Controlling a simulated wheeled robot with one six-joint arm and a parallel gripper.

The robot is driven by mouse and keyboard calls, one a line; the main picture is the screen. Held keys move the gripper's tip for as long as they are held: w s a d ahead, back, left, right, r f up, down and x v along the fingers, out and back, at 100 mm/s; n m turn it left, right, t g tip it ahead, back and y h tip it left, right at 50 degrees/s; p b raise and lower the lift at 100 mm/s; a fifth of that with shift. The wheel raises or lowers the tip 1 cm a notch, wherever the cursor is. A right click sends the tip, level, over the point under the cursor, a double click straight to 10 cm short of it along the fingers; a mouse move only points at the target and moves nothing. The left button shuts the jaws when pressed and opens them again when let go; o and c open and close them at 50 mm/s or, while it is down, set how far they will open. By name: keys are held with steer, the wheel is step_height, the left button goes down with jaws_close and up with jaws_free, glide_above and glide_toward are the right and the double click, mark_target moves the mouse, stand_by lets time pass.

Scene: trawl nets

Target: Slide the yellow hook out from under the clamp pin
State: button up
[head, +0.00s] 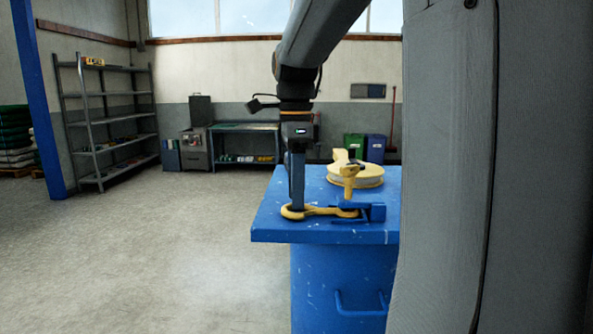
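The yellow hook (320,211) lies flat on the blue bench top (272,232), near its front edge. Its rounded left end is a ring, and its right end runs to the small blue clamp (377,212). The clamp pin cannot be made out clearly, and the hook's right end is partly hidden there. My gripper (297,207) points straight down, with its fingertips at the hook's ring end. Seen side-on, the fingers overlap, so whether they are open or shut on the ring cannot be told.
The bench top left of my gripper is clear. My own arm or body hides the bench's right side. Open floor lies to the left.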

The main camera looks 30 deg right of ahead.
mark_target(265, 209)
steer(key=shift+f, duration=0.55)
jaws_close()
steer(key=shift+a, duration=0.1)
steer(key=shift+w+a+p, duration=0.3)
steer(key=shift+w+a, duration=0.3)
steer(key=shift+a, duration=0.3)
steer(key=shift+w+a+p, duration=0.35)
steer(key=shift+w+a, duration=0.3)
steer(key=shift+a, duration=0.3)
steer(key=shift+w+a+p, duration=0.3)
steer(key=shift+w+a, duration=0.3)
steer(key=shift+a, duration=0.3)
steer(key=shift+o, duration=0.2)
jaws_free()
steer(key=shift+r, duration=0.1)
